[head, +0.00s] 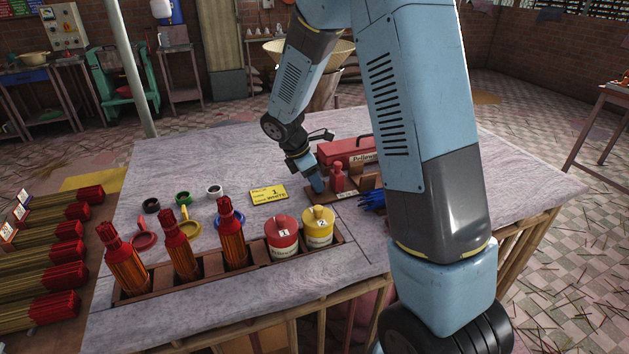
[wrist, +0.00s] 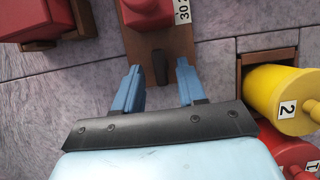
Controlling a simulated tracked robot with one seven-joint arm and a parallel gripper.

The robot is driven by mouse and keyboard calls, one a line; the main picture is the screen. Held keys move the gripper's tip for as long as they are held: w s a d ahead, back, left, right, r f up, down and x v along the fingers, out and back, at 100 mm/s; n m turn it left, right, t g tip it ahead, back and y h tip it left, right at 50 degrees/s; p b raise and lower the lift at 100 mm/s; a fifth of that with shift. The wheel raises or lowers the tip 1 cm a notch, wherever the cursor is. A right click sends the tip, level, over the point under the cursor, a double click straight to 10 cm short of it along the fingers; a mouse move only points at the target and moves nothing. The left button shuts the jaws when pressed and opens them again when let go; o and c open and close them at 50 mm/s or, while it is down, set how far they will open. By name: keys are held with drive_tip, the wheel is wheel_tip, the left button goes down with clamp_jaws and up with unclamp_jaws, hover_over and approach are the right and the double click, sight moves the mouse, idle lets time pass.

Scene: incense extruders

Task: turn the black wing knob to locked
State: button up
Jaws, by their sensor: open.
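In the wrist view a small black wing knob (wrist: 159,69) stands on a brown wooden board (wrist: 181,45), just in front of a red body (wrist: 149,12) with a white "30" label. Its wing looks long up and down the picture. My gripper (wrist: 159,74) is open, with one blue finger on each side of the knob and a visible gap on both sides. Whether the fingertips are level with the knob in height is unclear. In the head view my gripper (head: 317,185) is beside the small red device (head: 338,178); the knob is hidden there.
A red box (head: 345,149) stands behind the device, and blue items (head: 372,200) lie to its right. Yellow (head: 318,227) and red (head: 282,236) canisters sit in the wooden rack at the front. A yellow card (head: 268,194) lies left of my gripper. The back-left tabletop is clear.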

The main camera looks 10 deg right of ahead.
drive_tip(key=shift+d+f, duration=0.1)
drive_tip(key=shift+f, duration=0.1)
drive_tip(key=shift+c, duration=0.4)
clamp_jaws()
